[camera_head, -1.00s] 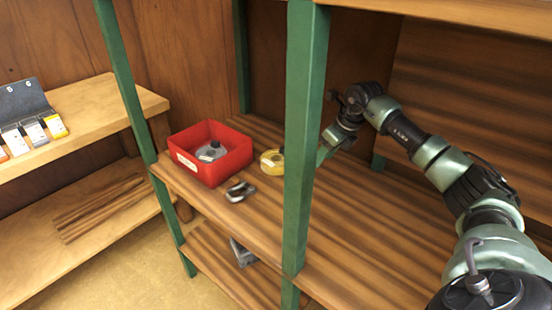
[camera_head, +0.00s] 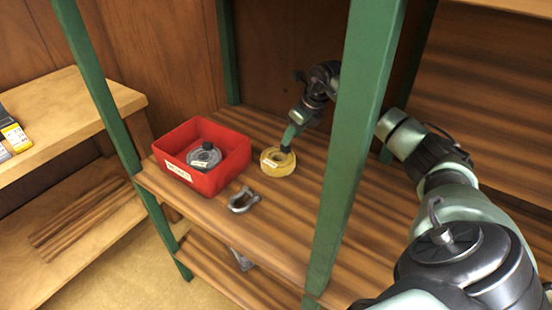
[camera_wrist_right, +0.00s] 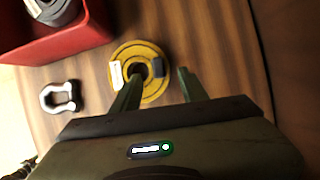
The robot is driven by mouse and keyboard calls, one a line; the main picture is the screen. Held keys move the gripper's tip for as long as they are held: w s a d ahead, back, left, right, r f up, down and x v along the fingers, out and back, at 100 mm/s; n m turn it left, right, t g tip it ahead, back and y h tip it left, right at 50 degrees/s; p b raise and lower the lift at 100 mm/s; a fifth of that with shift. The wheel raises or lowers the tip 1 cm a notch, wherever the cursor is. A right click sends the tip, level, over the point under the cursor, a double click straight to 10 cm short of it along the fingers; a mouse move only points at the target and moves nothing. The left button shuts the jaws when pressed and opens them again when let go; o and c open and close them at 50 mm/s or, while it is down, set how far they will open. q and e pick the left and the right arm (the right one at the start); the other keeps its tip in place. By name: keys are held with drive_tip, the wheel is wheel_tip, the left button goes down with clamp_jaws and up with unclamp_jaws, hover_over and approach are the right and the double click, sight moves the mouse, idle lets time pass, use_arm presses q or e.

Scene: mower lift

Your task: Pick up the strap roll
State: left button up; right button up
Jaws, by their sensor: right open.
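The yellow strap roll (camera_head: 272,168), a flat ring with a white label, lies on the wooden shelf right of the red bin. It also shows in the right wrist view (camera_wrist_right: 152,50). My right gripper (camera_head: 289,146) reaches down over its far right side. In the wrist view the right gripper (camera_wrist_right: 160,74) is open, one finger over the roll's centre hole and the other outside its right rim. The roll's right band lies between the fingers. I cannot tell whether they touch it. My left gripper is not in view.
The red bin (camera_head: 208,184) holds a grey roll (camera_head: 204,157). A metal shackle (camera_head: 243,200) lies on the shelf in front of the roll. A green shelf post (camera_head: 352,150) stands in front of my right arm. The shelf right of the roll is clear.

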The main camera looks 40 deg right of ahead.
sight(278, 159)
drive_tip(key=shift+p+x, duration=0.45)
drive_tip(key=shift+x, duration=2)
drive_tip(key=shift+w+a+f, duration=0.1)
drive_tip(key=shift+w+a, duration=0.05)
clamp_jaws()
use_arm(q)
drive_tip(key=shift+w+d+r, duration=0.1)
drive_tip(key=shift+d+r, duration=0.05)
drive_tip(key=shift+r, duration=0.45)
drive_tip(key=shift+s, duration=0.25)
